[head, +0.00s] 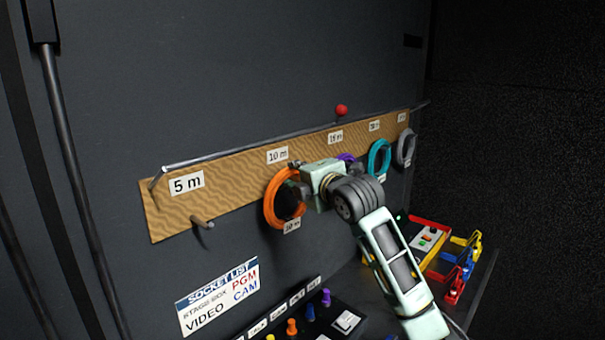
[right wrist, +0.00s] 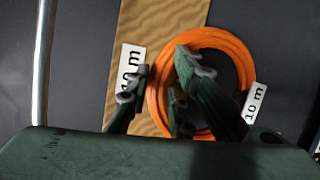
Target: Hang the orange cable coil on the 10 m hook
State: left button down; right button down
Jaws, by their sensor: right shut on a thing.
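The orange cable coil (head: 270,207) is upright against the wooden hook board (head: 232,187), below the board's "10 m" label (head: 277,155). It carries its own "10 m" tag (head: 292,226). My right gripper (head: 294,188) is at the coil's upper right. In the right wrist view the fingers of my right gripper (right wrist: 158,84) straddle one side of the orange coil (right wrist: 216,37), one finger outside the ring and one inside, shut on it. The 10 m hook is hidden, so I cannot tell whether the coil is on it. My left gripper is out of view.
An empty peg (head: 202,222) is under the "5 m" label (head: 186,183). A purple coil (head: 346,158), partly hidden, a teal coil (head: 379,158) and a grey coil (head: 405,147) hang to the right. A metal rail (head: 250,147) runs above.

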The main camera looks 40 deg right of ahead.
jog(key=shift+w+f, duration=0.25)
jog(key=shift+f, duration=0.25)
jog(key=shift+w+f, duration=0.25)
jog(key=shift+f, duration=0.25)
jog(key=c, duration=1.5)
grip_release()
jog(key=shift+f+b, duration=0.1)
jog(key=shift+b, duration=0.2)
jog(key=shift+f, duration=0.2)
jog(key=v, duration=1.2)
jog(key=shift+r, duration=0.25)
